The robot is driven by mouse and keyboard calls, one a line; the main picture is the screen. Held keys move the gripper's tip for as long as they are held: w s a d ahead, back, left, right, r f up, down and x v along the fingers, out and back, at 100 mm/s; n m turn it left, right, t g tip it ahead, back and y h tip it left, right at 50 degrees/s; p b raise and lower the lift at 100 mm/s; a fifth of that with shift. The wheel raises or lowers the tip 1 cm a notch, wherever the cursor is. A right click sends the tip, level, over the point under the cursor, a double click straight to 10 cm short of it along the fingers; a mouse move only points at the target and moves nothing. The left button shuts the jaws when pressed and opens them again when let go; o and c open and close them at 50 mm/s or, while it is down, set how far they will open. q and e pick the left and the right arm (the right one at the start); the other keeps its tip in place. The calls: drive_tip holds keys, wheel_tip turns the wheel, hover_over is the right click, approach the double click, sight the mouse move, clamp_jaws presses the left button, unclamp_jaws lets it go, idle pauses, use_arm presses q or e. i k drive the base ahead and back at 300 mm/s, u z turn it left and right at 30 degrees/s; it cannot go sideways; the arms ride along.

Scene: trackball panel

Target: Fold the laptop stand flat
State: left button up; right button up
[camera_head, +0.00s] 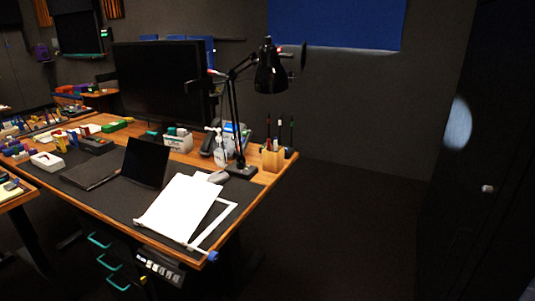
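What looks like the laptop stand (178,207) is at the desk's front right corner. Its white plate is tilted up above a flat white base frame (227,215), part of which shows to the right of the plate. The plate hides the rest of the frame and any support under it. A small blue knob (212,256) is near its front right end, at the desk edge. Neither of my grippers is in view, and nothing touches the stand.
A black laptop-like object (146,163) stands open left of the stand. A mouse (218,177), a lamp (271,75), a bottle (220,146) and a wooden pen holder (272,158) are behind it. Drawers with teal handles (111,263) are below. The floor at right is clear.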

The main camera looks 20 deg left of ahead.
sight(176, 213)
drive_tip(key=z, duration=0.15)
drive_tip(key=i, duration=2)
drive_tip(key=u, duration=2.5)
